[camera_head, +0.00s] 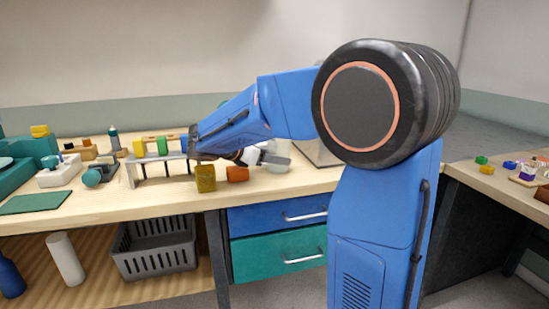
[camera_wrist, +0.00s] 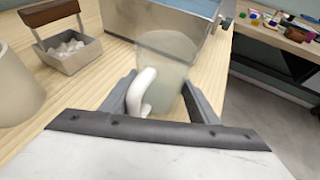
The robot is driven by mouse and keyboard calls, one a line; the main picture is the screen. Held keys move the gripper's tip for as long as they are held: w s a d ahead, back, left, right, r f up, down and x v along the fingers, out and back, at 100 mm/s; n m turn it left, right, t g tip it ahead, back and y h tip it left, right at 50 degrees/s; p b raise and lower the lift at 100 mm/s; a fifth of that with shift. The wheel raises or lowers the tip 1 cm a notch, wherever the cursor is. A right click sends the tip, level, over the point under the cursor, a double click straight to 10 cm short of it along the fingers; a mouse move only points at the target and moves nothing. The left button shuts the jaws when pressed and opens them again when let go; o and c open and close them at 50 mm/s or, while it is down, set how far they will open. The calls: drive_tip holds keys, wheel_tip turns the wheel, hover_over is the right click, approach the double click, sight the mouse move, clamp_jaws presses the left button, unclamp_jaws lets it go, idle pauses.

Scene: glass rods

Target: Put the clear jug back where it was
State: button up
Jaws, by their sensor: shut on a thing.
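The clear jug (camera_wrist: 172,52) is a translucent vessel with a thick white curved handle, seen in the wrist view just beyond and between my fingers. My gripper (camera_wrist: 160,84) is shut on the jug, with a finger on each side and the white handle between them. In the head view my gripper (camera_head: 262,157) is over the bench to the right of the orange block, and the pale jug (camera_head: 281,166) shows beside it, partly hidden by my gripper. I cannot tell whether the jug's base touches the bench.
A metal box (camera_wrist: 165,22) stands close behind the jug. A grey caddy (camera_wrist: 68,58) with white pieces and a beige cylinder (camera_wrist: 14,88) are to the left. A mustard block (camera_head: 205,178) and orange block (camera_head: 238,174) sit near the bench's front edge.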

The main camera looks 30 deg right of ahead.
drive_tip(key=o, duration=1.2)
drive_tip(key=shift+f, duration=0.1)
drive_tip(key=shift+a+r, duration=0.2)
drive_tip(key=v, duration=1.1)
drive_tip(key=shift+a+r, duration=0.15)
drive_tip(key=shift+a, duration=0.1)
